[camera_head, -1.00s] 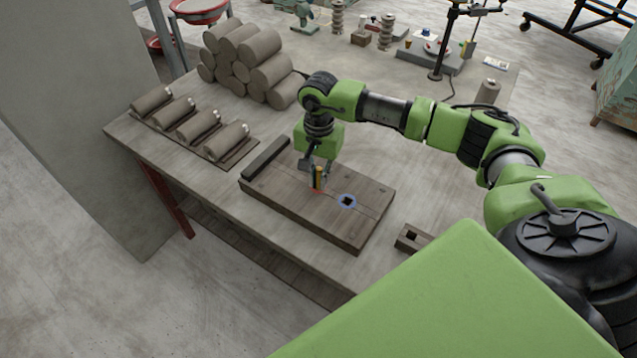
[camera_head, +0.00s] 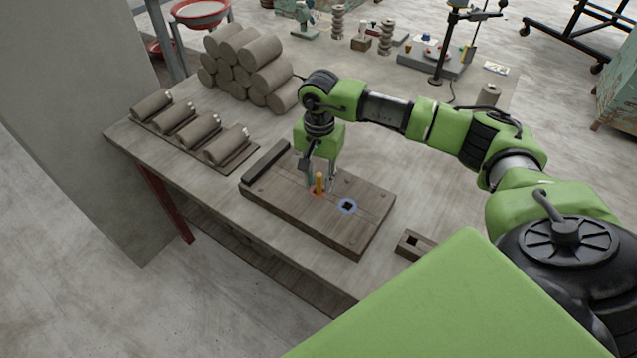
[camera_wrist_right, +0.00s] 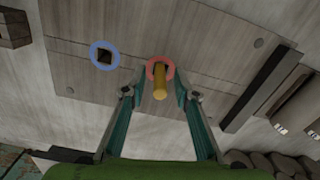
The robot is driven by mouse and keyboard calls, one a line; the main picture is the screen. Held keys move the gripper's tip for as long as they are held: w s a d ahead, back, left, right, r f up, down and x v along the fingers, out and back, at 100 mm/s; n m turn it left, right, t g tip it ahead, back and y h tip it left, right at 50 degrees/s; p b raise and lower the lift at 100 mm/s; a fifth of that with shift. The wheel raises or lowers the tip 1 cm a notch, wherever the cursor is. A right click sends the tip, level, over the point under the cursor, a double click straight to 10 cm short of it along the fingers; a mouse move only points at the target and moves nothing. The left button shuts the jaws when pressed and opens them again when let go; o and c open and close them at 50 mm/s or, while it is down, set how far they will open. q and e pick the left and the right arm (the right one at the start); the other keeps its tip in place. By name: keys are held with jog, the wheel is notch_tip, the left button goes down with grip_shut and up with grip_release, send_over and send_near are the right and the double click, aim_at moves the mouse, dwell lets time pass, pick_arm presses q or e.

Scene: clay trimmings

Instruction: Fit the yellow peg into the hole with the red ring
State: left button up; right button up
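The yellow peg (camera_head: 319,183) stands upright at the red ring (camera_head: 312,191) on the wooden board (camera_head: 290,206). In the right wrist view the peg (camera_wrist_right: 160,84) rises from inside the red ring (camera_wrist_right: 150,72), with a bit of dark hole beside its base; how deep it sits I cannot tell. My right gripper (camera_head: 320,180) is over the ring, its fingers spread on either side of the peg. The wrist view shows gaps between the peg and both teal fingers (camera_wrist_right: 158,97). My left gripper is not in view.
A blue ring (camera_head: 347,206) around an empty square hole lies right of the red one. A small wooden block with a square hole (camera_head: 412,243) lies right of the board. A dark bar (camera_head: 266,160) borders the board's left end. Clay rolls (camera_head: 226,144) lie beyond it.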

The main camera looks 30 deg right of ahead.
notch_tip(320, 180, up, 11)
jog(key=shift+f+b, duration=0.15)
jog(key=shift+b, duration=0.9)
jog(key=shift+f, duration=0.1)
